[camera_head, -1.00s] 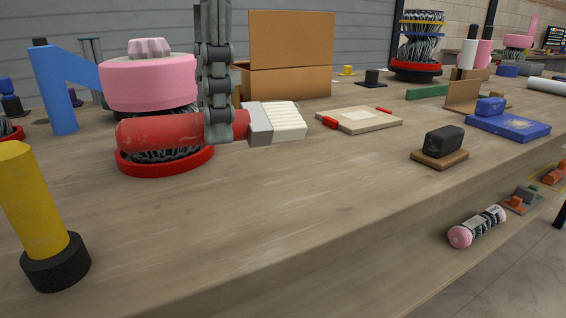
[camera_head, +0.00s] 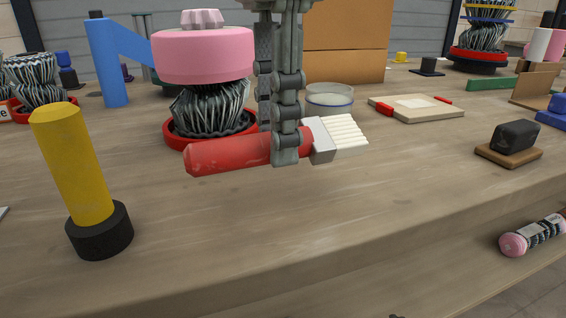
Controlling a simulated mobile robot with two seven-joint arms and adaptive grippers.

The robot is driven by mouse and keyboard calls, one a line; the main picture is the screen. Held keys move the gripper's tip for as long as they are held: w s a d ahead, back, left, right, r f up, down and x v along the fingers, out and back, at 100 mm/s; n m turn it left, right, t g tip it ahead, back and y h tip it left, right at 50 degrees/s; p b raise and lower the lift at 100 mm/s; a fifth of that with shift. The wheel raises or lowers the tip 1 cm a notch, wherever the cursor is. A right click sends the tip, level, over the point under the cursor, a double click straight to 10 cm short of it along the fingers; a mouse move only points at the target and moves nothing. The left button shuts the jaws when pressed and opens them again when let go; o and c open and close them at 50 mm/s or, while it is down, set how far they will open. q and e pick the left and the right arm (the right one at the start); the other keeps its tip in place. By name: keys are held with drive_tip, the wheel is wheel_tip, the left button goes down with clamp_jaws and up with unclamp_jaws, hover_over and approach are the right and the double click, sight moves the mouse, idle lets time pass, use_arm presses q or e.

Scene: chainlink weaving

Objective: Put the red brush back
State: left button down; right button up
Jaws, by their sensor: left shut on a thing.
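The red brush (camera_head: 232,154) has a thick red handle, a grey ferrule and white bristles at its right end. My left gripper (camera_head: 285,145) comes down from the top of the view and is shut around the handle near the ferrule. The brush is held nearly level, with the bristle end slightly higher, in front of the pink-topped wire spool. It looks to be above the table (camera_head: 300,215), but the exact gap is hard to tell. My right gripper is not in view.
The pink-topped spool (camera_head: 203,55) stands in a red dish behind the brush. A yellow cylinder on a black base (camera_head: 75,165) stands at front left. A clear dish (camera_head: 330,97), a cardboard box (camera_head: 345,60) and a pale board (camera_head: 418,108) lie behind. The front middle table is clear.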

use_arm(q)
wheel_tip(320, 180, down, 4)
drive_tip(key=c, duration=1.3)
unclamp_jaws()
drive_tip(key=shift+f, duration=0.1)
